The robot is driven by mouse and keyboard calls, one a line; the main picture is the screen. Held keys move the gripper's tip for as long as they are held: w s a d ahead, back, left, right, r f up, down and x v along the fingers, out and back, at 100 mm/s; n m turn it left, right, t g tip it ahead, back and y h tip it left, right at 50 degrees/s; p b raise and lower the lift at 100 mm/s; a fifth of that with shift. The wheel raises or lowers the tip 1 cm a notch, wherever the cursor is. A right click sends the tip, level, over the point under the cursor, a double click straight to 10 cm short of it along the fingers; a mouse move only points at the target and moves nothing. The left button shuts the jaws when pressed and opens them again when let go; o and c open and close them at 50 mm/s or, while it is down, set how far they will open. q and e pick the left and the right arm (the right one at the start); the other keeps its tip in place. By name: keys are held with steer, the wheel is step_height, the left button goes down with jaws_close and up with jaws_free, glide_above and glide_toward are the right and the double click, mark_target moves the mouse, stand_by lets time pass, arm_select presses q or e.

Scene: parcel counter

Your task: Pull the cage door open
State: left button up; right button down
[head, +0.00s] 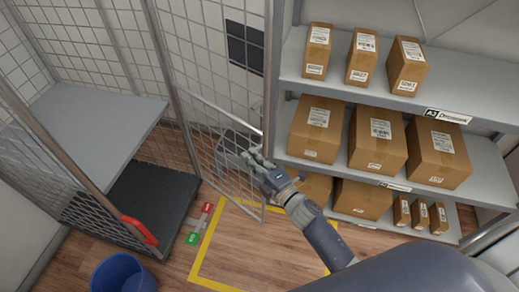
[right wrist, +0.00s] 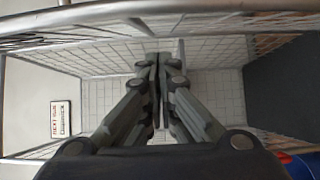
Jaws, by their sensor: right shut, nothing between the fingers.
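The cage door seems to be the mesh panel (head: 228,178) with a pale metal frame, right of the cage opening, standing at an angle to the cage front. The cage (head: 172,90) has mesh walls on metal posts; through the opening a grey shelf (head: 100,128) and a dark floor mat (head: 150,205) show. My right gripper (head: 250,158) is shut and empty close to the mesh panel; I cannot tell whether it touches it. In the right wrist view the closed fingers (right wrist: 158,75) point at mesh and rails. My left gripper is out of view.
A shelf unit (head: 440,98) with several cardboard boxes stands close on the right. A blue bin (head: 122,274) is at the bottom left. A red part (head: 140,230) sits on the left mesh panel's lower corner. Yellow tape (head: 208,240) outlines clear wooden floor.

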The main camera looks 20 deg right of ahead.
steer(key=d, duration=0.1)
steer(key=w+d, duration=0.1)
steer(key=d, duration=0.1)
steer(key=shift+w, duration=0.25)
steer(key=shift+w+d+f, duration=0.15)
steer(key=shift+d, duration=0.05)
steer(key=w+d+n+y+b, duration=0.1)
steer(key=w+d+b, duration=0.3)
steer(key=d, duration=0.5)
steer(key=shift+w+g+y, duration=0.4)
steer(key=shift+w+y, duration=0.1)
steer(key=shift+w, duration=0.75)
